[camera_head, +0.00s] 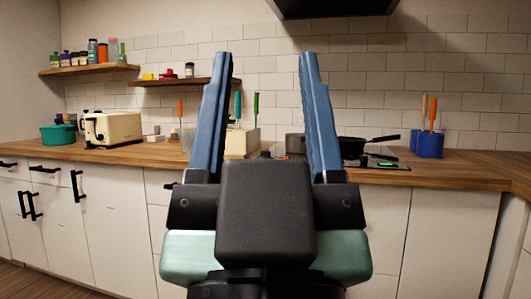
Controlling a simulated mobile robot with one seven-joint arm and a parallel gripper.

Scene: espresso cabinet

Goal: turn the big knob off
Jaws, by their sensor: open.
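My gripper (266,56) is large in the middle foreground. Its two blue fingers point up and stand wide apart, with nothing between them. I cannot make out a big knob in this view. The dark cooktop (388,163) lies on the counter behind and to the right of my gripper. Its left part is hidden by my right finger. A small green-lit patch (387,164) shows on it, too small to read.
The wooden counter (455,172) runs along the tiled wall above white cabinets. A black pan (352,147) is on the cooktop. A blue utensil holder (427,144), cream toaster (112,129) and teal pot (58,134) stand on the counter. A dark hood (330,8) hangs above.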

